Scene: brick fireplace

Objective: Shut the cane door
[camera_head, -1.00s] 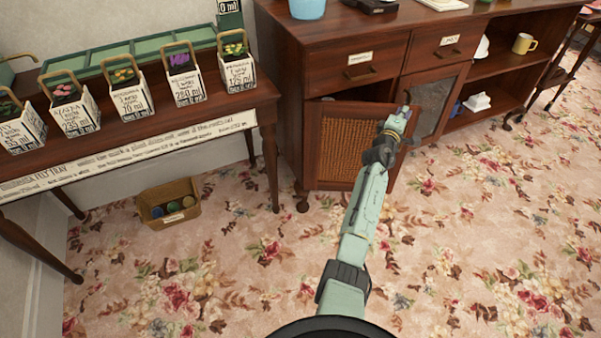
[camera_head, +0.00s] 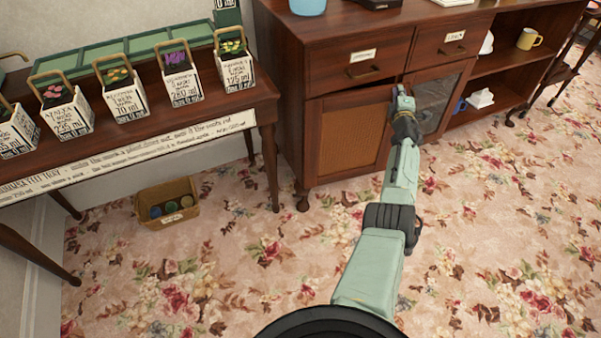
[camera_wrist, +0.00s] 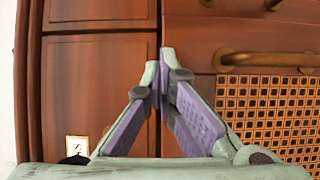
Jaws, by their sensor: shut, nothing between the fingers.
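The cane door (camera_head: 345,137) is the lower left door of the dark wooden cabinet, under a labelled drawer. It stands almost flush with the cabinet front, with a thin dark gap along its top edge. My gripper (camera_head: 401,91) is at the door's upper right corner, its fingers shut and empty. In the wrist view, the gripper's fingertips (camera_wrist: 160,58) meet in front of the wood frame. The woven cane panel (camera_wrist: 270,112) and a brass bar handle (camera_wrist: 265,60) are to their right. I cannot tell whether the tips touch the door.
A glass-fronted door (camera_head: 434,104) is right of the cane door, and open shelves (camera_head: 505,62) lie further right. The flowered carpet in front is clear.

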